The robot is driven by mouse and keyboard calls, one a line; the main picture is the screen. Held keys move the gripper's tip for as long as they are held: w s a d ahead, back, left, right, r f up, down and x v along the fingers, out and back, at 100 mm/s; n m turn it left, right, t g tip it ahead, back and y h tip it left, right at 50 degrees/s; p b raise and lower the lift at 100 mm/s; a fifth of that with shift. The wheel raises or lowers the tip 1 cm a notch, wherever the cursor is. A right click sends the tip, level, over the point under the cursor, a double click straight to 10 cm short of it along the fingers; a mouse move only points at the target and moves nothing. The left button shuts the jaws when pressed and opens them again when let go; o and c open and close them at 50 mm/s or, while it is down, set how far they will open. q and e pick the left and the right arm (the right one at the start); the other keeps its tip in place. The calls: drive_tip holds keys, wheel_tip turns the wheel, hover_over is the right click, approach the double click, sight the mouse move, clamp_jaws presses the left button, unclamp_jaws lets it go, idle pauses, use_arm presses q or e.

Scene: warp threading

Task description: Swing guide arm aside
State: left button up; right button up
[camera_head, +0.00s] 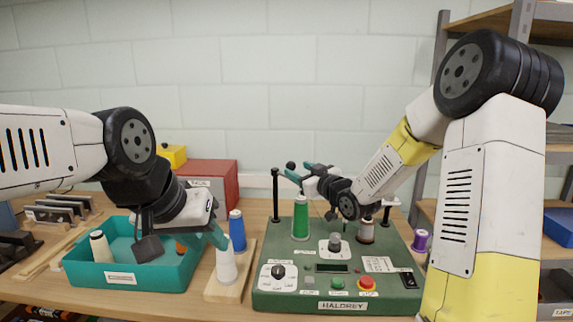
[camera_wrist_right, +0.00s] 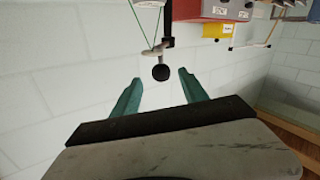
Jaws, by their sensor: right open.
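The guide arm ends in a black ball knob, seen in the right wrist view (camera_wrist_right: 161,72) and small in the head view (camera_head: 291,166). A green thread runs beside the black post (camera_wrist_right: 168,22). My left gripper (camera_head: 218,238) is at a white spool (camera_head: 226,268) on a wooden board; its grip is unclear.
The green machine (camera_head: 334,307) carries a green spool (camera_head: 300,220), a brown spool (camera_head: 366,232), dials and buttons. A black post (camera_head: 275,195) rises at its back left. A blue spool (camera_head: 237,230), a teal bin (camera_head: 75,273) and a red box (camera_head: 215,180) stand left.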

drive_tip(key=shift+w+a, duration=0.4)
drive_tip(key=shift+w, duration=0.05)
drive_tip(key=x, duration=0.7)
drive_tip(key=shift+r, duration=0.15)
clamp_jaws()
idle(0.9)
